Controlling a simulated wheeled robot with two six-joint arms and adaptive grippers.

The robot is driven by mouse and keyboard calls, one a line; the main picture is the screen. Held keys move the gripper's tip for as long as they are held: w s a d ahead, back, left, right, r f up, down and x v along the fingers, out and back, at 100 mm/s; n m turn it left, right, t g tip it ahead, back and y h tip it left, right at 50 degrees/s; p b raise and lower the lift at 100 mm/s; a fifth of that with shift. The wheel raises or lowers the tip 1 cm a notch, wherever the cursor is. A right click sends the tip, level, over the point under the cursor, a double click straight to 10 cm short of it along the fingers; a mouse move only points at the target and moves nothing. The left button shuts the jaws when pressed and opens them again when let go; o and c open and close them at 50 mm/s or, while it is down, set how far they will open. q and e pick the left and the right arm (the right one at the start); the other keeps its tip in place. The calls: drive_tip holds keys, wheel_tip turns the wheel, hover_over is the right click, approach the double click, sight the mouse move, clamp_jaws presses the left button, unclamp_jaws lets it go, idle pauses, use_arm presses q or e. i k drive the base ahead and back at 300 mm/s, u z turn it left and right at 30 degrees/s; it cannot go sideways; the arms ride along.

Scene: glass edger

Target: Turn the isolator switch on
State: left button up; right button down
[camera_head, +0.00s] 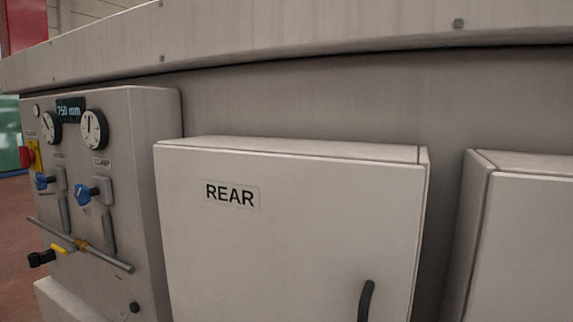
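A red rotary switch (27,156) on a yellow plate sits at the far left edge of the grey control panel; it looks like the isolator switch. I see it at a steep angle, so whether it is on or off cannot be told. A small label above it is too small to read. Neither of my grippers is in view.
The control panel (150,180) carries two dial gauges (94,130), two blue knobs (86,194) and a pipe (105,258) with a yellow-handled valve (60,248). A cabinet marked REAR (300,230) with a black handle (365,300) stands in the middle. Another cabinet (530,240) is at right. Open floor (15,205) lies at far left.

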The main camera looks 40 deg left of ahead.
sight(27, 156)
drive_tip(key=u, duration=3.45)
drive_tip(key=i, duration=0.8)
drive_tip(key=u, duration=0.45)
drive_tip(key=i, duration=1)
drive_tip(key=z, duration=1.2)
drive_tip(key=i, duration=0.65)
drive_tip(key=z, duration=0.75)
